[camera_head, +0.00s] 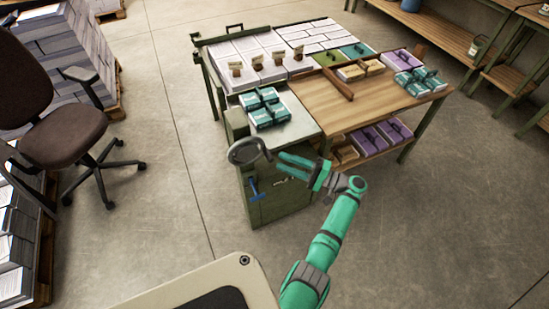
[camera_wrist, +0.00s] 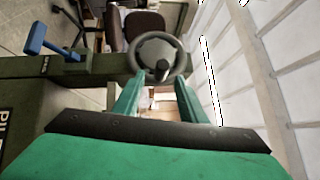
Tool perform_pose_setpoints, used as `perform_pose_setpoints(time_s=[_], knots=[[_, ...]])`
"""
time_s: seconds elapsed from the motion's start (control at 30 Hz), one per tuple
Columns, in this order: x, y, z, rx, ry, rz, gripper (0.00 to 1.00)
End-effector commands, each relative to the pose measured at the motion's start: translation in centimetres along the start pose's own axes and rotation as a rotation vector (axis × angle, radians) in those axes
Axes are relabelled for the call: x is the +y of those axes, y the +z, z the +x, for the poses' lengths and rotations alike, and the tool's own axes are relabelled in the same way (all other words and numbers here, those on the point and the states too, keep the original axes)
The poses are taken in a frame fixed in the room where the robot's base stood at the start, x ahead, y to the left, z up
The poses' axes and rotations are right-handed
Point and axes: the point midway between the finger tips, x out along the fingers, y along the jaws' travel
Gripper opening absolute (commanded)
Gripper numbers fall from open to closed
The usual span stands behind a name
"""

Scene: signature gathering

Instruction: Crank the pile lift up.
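The pile lift (camera_head: 282,205) is a green cabinet with a pale top plate (camera_head: 296,128) bearing several teal stacks. A dark grey handwheel (camera_head: 245,151) with a small knob is at its upper left corner. A blue lever (camera_head: 254,189) is on its front. My gripper (camera_head: 281,164) is open and empty in front of the cabinet, to the right of the handwheel. In the wrist view the two teal fingers (camera_wrist: 160,80) are spread apart, pointing at the handwheel (camera_wrist: 150,48) and its knob (camera_wrist: 162,71). Contact with the wheel is not visible. The blue lever (camera_wrist: 38,38) is at upper left.
A wooden table (camera_head: 375,95) with several stacks adjoins the lift on the right. A paper-covered table (camera_head: 226,40) stands behind. A dark office chair (camera_head: 66,140) and paper pallets (camera_head: 60,45) are at left. The floor in front and at right is clear.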

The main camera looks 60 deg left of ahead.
Motion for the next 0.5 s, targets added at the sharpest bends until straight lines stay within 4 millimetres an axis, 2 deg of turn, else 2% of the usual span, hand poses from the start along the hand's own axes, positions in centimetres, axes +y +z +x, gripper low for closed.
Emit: perform_pose_setpoints(time_s=[0.1,0.2,0.5], knots=[[-0.1,-0.1,-1.8,0.001,0.000,0.000,0.38],[0.0,0.0,-2.7,-0.001,0.000,0.001,0.38],[0.1,0.1,-3.4,-0.001,0.001,0.001,0.38]])
